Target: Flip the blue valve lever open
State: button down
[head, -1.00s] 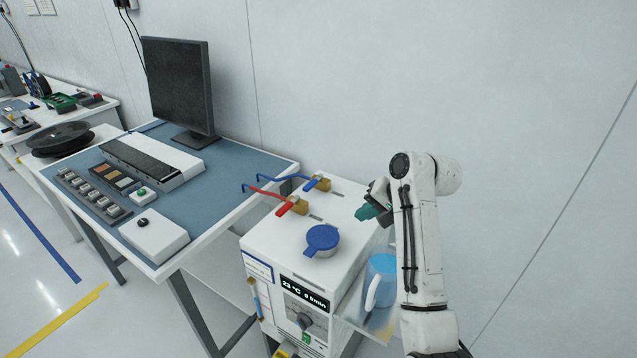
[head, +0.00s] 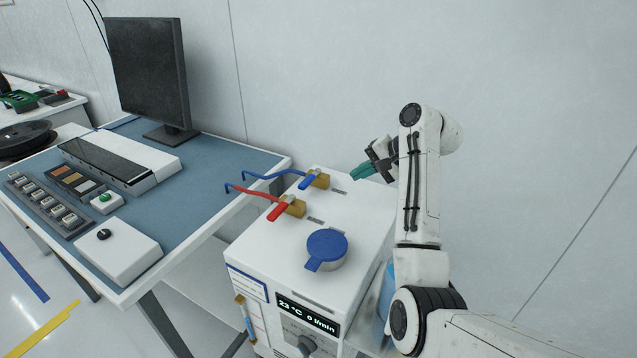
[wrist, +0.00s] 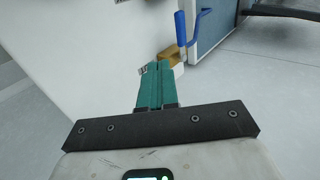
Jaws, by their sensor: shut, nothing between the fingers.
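The blue valve lever (head: 307,182) sits on a brass valve body (head: 319,179) at the back of the white machine's top, with a blue hose running left from it. In the wrist view the blue lever (wrist: 186,30) shows beyond the fingertips, beside the brass body (wrist: 170,56). My gripper (head: 354,176) has green fingers, shut and empty, to the right of the blue valve. In the wrist view the closed fingers (wrist: 151,72) point toward the brass body; I cannot tell whether they touch it.
A red valve lever (head: 278,211) with a red hose stands in front of the blue one. A blue-capped filler (head: 327,249) rises from the front of the machine top (head: 365,225). A bench with a monitor (head: 148,75) stands left. The wall is close behind.

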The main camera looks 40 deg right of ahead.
aim_at(310, 179)
jog(key=x, duration=0.9)
jog(key=shift+w+a+f, duration=0.1)
jog(key=shift+w+a, duration=0.05)
jog(key=shift+a, duration=0.05)
jog(key=w, duration=0.1)
jog(key=w+a+p, duration=0.1)
jog(key=w, duration=0.1)
jog(key=shift+f, duration=0.15)
jog(key=shift+w+a, duration=0.2)
jog(key=shift+w, duration=0.35)
